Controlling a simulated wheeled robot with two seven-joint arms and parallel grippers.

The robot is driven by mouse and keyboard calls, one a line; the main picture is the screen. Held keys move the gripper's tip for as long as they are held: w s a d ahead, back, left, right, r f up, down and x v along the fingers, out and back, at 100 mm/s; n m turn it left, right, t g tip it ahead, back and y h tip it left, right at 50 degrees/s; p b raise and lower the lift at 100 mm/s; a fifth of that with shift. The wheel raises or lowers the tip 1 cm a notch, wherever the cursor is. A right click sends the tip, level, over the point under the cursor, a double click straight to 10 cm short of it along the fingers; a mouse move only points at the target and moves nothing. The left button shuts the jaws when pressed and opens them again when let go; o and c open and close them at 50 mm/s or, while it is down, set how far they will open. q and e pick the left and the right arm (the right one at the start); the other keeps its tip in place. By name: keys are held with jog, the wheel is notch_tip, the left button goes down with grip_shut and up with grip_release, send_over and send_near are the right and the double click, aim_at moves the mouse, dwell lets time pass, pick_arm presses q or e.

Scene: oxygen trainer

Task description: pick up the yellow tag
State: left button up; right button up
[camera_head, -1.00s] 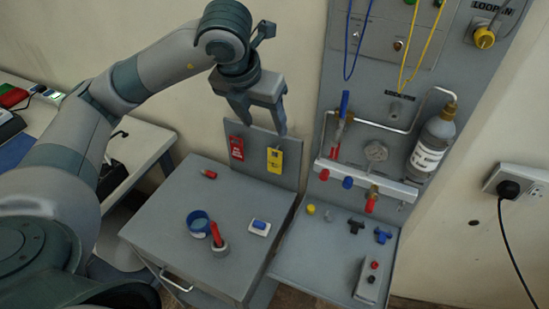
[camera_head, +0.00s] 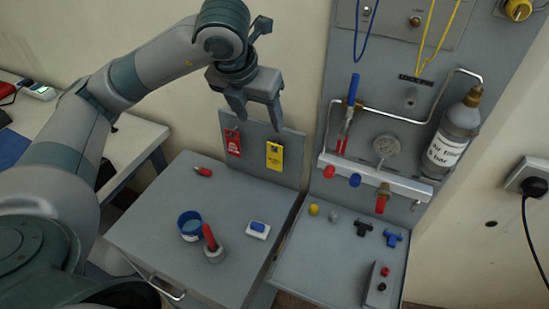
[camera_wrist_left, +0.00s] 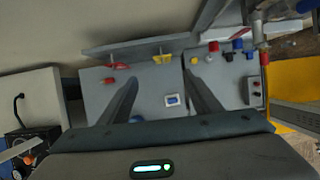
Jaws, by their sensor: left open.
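The yellow tag (camera_head: 274,156) hangs on the upright grey back panel of the cabinet, to the right of a red tag (camera_head: 232,141). My left gripper (camera_head: 260,122) is open and empty, its fingers pointing down in front of the panel's top edge, above the two tags. In the left wrist view the yellow tag (camera_wrist_left: 163,59) shows small and foreshortened, beyond the open fingers (camera_wrist_left: 163,88), with the red tag (camera_wrist_left: 117,66) to its left. The gripper touches neither tag as far as I can see. My right gripper does not show.
On the cabinet top (camera_head: 150,215) are a blue tape roll (camera_head: 190,226), a red-handled tool (camera_head: 211,242), a white-and-blue block (camera_head: 258,230) and a small red piece (camera_head: 203,172). A pipe panel with a grey bottle (camera_head: 454,135) stands to the right.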

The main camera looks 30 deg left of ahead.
pick_arm(q)
jog(key=p, duration=0.4)
send_over(274, 152)
jog(key=s, duration=0.2)
jog(key=shift+w+a+f, duration=0.1)
jog(key=shift+f, duration=2.75)
jog(key=shift+a+f, duration=0.1)
jog(key=shift+f, duration=2.75)
jog(key=shift+w+d+f+p, duration=0.15)
jog(key=shift+w+f+p, duration=0.15)
jog(key=shift+f+p, duration=0.45)
jog(key=p+x, duration=0.2)
jog(key=shift+w+d+f, duration=0.1)
jog(key=shift+w+f, duration=0.05)
jog(key=shift+f, duration=0.1)
jog(key=shift+w+f, duration=0.15)
jog(key=shift+f, duration=0.35)
